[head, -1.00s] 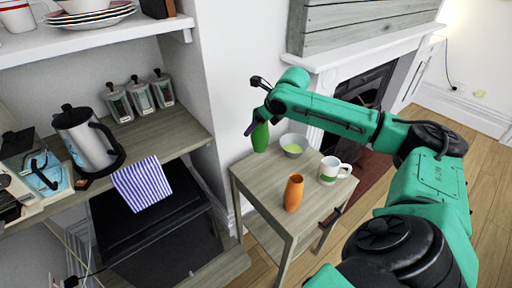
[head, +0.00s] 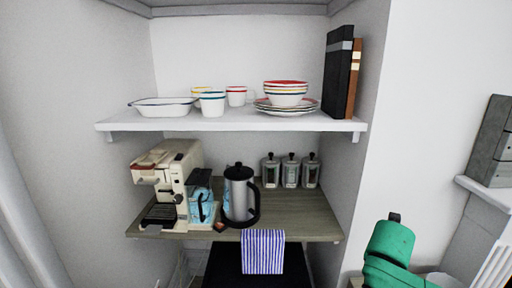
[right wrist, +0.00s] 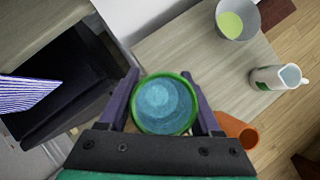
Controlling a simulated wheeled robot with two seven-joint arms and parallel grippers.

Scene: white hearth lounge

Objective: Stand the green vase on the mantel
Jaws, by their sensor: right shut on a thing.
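The green vase (right wrist: 165,76) is seen from above in the right wrist view, with a round green rim and a bluish inside. My right gripper (right wrist: 162,85) is shut on it, one purple finger on each side. The vase's base is hidden, so I cannot tell whether it touches the small table (right wrist: 185,60). In the head view only part of my right arm shows at the lower right; the vase is out of that view. The mantel (head: 487,194) shows as a white ledge at the right edge. My left gripper is not in view.
An orange vase (right wrist: 248,137), a white-and-green mug (right wrist: 270,78) and a grey bowl (right wrist: 240,30) are near the held vase. In the head view, a white shelf (head: 180,124) holds dishes and books. A wooden counter (head: 290,215) below holds a coffee machine, a press and jars.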

